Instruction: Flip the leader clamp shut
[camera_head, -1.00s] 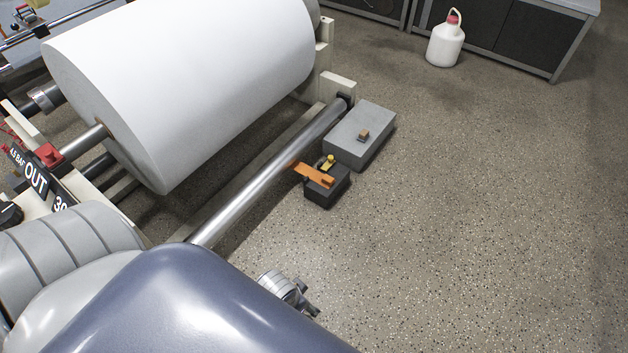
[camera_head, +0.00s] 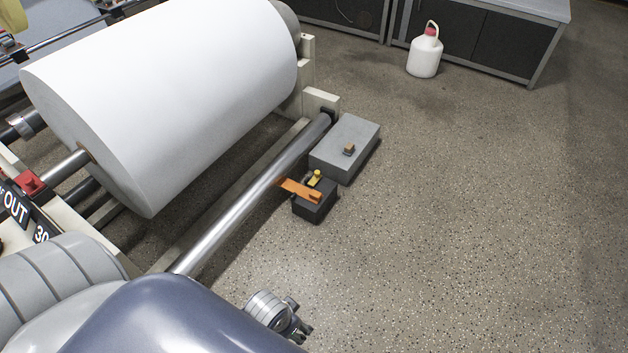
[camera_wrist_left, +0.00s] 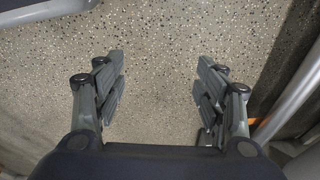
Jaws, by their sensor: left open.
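What looks like the leader clamp is an orange lever (camera_head: 303,191) on a dark block (camera_head: 317,210) beside the steel roller. A small yellow knob (camera_head: 316,176) stands by the lever. The lever's far end lies near the roller; I cannot tell whether it touches it or how far it is flipped. My left gripper (camera_head: 297,322) is low in the head view, nearer to me than the clamp and apart from it. In the left wrist view, its fingers (camera_wrist_left: 160,78) are wide apart with bare floor between them. An orange bit shows at the right there.
A big white paper roll (camera_head: 165,95) fills the upper left, with the steel roller (camera_head: 245,205) along its right side. A grey box (camera_head: 344,137) with a small block on it sits behind the clamp. A white jug (camera_head: 425,55) stands by a bench. The floor at right is clear.

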